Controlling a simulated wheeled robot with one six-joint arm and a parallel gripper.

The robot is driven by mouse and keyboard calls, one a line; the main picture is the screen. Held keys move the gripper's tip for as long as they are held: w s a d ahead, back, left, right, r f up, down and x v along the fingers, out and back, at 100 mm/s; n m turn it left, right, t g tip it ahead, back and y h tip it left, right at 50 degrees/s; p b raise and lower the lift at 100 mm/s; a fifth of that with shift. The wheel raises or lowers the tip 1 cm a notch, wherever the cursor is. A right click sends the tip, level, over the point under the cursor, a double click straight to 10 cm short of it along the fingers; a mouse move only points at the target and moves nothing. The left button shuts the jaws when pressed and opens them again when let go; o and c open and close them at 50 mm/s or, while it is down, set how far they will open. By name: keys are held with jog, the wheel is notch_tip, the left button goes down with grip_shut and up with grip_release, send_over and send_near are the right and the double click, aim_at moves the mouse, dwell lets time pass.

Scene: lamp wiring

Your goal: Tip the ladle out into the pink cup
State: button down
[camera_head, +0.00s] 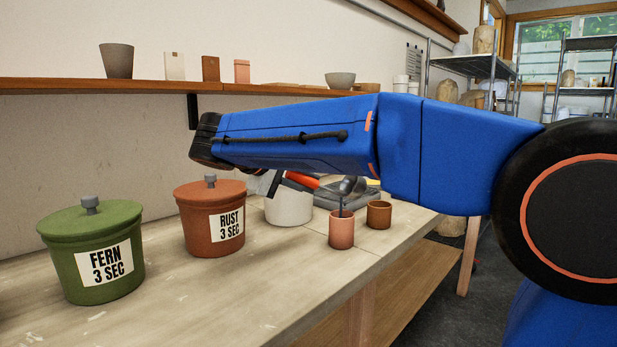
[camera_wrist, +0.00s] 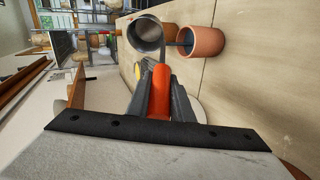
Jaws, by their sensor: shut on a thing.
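The pink cup (camera_head: 341,232) stands upright near the table's front edge; in the wrist view the pink cup (camera_wrist: 207,42) shows its dark inside. My gripper (camera_wrist: 161,92) is shut on the orange handle (camera_wrist: 160,88) of the ladle. The ladle's grey metal bowl (camera_wrist: 143,36) is above and beside the pink cup, tilted, with its hollow partly visible. A thin dark streak runs from the bowl down into the cup; it looks like poured liquid. In the head view the bowl (camera_head: 352,186) is partly hidden, and my arm covers much of the gripper (camera_head: 287,181).
A brown cup (camera_head: 379,215) stands just behind the pink one. A white pot (camera_head: 289,208) is under my gripper. Bare tabletop lies in front of the jars.

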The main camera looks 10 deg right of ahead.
notch_tip(320, 180, down, 6)
jog(key=n+t+h, duration=0.1)
jog(key=t+h, duration=0.1)
jog(key=h, duration=0.2)
jog(key=shift+a, duration=0.45)
jog(key=shift+s, duration=0.1)
dwell(0.3)
jog(key=shift+n, duration=0.3)
dwell(1.9)
jog(key=r+y, duration=0.1)
jog(key=r, duration=0.1)
jog(key=d+r+m+g+y, duration=0.1)
jog(key=r+y, duration=0.1)
jog(key=r, duration=0.1)
jog(key=r+m+g+y, duration=0.1)
jog(key=r+y, duration=0.1)
jog(key=shift+d+r, duration=0.25)
jog(key=shift+d, duration=0.05)
jog(key=w+d+r+m+g+y, duration=0.1)
jog(key=d+r+m+g+y, duration=0.1)
jog(key=d+r+y, duration=0.4)
jog(key=d+y, duration=0.1)
jog(key=y, duration=0.3)
jog(key=shift+w+d+r+g, duration=0.2)
jog(key=shift+r+g, duration=0.1)
jog(key=shift+r, duration=0.05)
jog(key=shift+r, duration=0.1)
